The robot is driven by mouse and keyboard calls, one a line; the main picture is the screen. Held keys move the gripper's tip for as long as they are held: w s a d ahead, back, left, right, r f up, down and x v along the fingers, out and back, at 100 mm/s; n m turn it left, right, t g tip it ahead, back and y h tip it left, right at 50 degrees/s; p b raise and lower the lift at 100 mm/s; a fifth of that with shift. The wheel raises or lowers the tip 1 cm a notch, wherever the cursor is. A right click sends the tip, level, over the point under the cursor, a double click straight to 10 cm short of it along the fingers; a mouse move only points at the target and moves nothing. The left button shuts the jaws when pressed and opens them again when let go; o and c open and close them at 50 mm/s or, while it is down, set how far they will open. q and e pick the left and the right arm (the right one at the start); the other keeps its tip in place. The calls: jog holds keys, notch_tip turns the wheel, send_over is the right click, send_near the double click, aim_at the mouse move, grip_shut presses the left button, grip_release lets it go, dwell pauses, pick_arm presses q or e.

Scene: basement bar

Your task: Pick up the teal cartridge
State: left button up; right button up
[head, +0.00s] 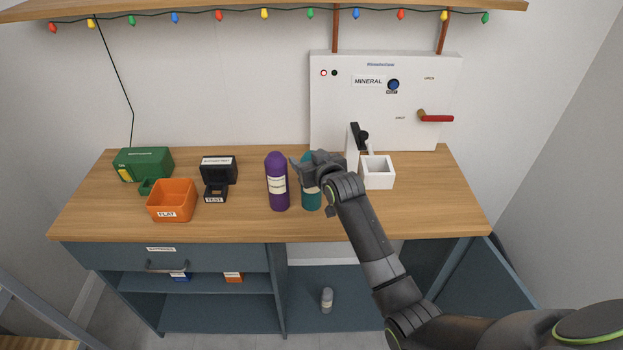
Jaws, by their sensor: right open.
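The teal cartridge (311,198) stands upright on the wooden counter, just right of the purple cartridge (277,183). My right gripper (297,168) is at the teal cartridge's upper part and hides its top. Its jaws are open, with a finger reaching left toward the gap beside the purple cartridge. I cannot tell whether the fingers touch or surround the teal cartridge. My left gripper is not in view.
An orange bin (171,206), black box (217,172) and green box (143,163) stand on the left. A white panel (385,110) with a red lever (436,118) and a white open box (378,181) are behind right. The counter's front strip is clear.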

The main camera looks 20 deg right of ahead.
jog(key=shift+w, duration=0.15)
jog(key=c, duration=1.3)
